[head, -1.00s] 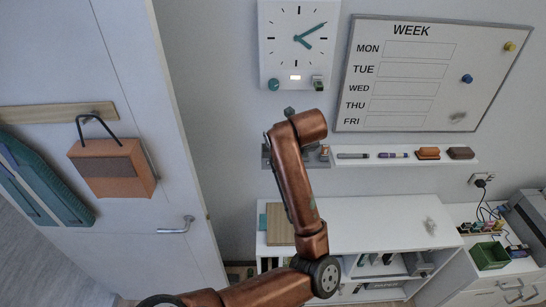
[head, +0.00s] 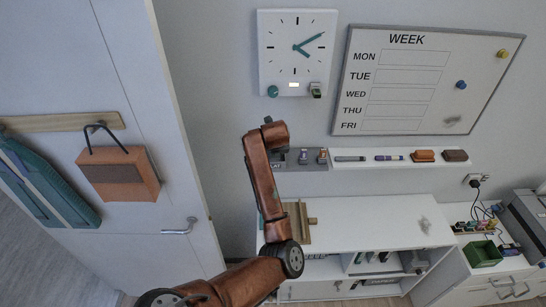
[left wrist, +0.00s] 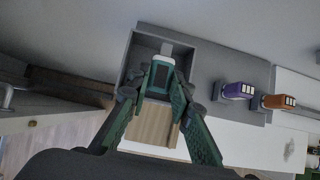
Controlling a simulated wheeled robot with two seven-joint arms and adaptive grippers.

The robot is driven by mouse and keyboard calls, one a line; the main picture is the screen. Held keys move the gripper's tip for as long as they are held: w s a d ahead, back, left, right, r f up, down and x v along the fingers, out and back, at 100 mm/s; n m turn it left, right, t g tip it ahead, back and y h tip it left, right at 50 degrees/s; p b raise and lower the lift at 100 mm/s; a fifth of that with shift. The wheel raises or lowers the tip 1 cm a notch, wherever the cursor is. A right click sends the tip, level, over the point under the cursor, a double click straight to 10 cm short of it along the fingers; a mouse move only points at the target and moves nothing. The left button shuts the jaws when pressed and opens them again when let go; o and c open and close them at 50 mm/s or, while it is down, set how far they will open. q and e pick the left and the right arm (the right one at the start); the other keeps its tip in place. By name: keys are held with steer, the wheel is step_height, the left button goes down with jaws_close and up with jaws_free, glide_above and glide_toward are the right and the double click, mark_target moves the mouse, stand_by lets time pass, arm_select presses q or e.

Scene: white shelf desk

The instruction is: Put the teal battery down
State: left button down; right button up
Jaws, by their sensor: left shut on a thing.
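The teal battery (left wrist: 161,72), with a white end and a dark face, is between the green-padded fingers of my left gripper (left wrist: 160,88) in the left wrist view. The gripper is shut on it. The battery is over a square grey compartment (left wrist: 192,58) at the left end of the wall holder; I cannot tell whether it touches the compartment floor. In the head view my copper left arm covers the gripper, the battery and part of the grey holder (head: 292,167). My right gripper is not in view.
A purple item (head: 303,157) and an orange item (head: 322,156) stand in the holder right of the compartment. A marker ledge (head: 380,160) continues right. Below is a white shelf desk (head: 370,220) with a wooden organizer (head: 297,222). A clock (head: 296,50) hangs above.

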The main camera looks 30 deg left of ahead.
arm_select(q)
steer(key=f, duration=0.1)
steer(key=f+p, duration=0.2)
steer(key=shift+w+a+f, duration=0.15)
steer(key=shift+a+f, duration=0.15)
steer(key=shift+f, duration=0.15)
